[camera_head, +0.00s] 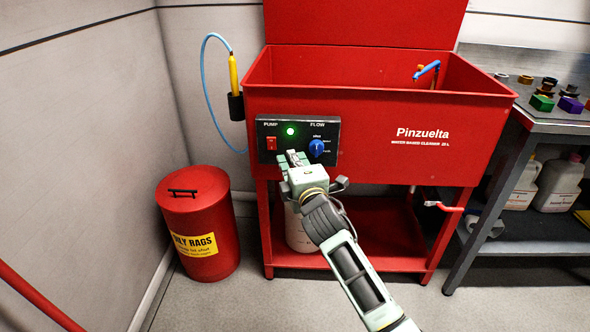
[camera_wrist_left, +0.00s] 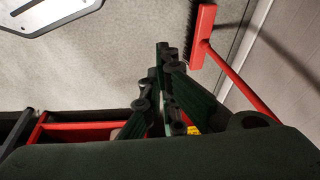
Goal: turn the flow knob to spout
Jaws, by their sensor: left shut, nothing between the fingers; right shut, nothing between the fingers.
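The blue flow knob (camera_head: 317,148) sits under the FLOW label on the right half of the black control panel (camera_head: 268,128), on the front of the red Pinzuelta washer (camera_head: 370,128). Small position labels surround it; they are too small to read surely, and I cannot tell its pointer direction. My right gripper (camera_head: 293,157) is shut and empty in front of the panel, just left of the knob. I cannot tell whether it touches the panel or knob. My left gripper (camera_wrist_left: 164,48) shows only in the left wrist view, shut and empty, pointing away from the camera.
A red pump switch (camera_head: 271,143) and a lit green lamp (camera_head: 290,131) share the panel. A yellow-handled brush (camera_head: 233,75) on a blue hose hangs left. A red bin (camera_head: 197,222) stands left; a grey workbench (camera_head: 560,126) stands right. A red-headed broom (camera_wrist_left: 203,28) shows in the left wrist view.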

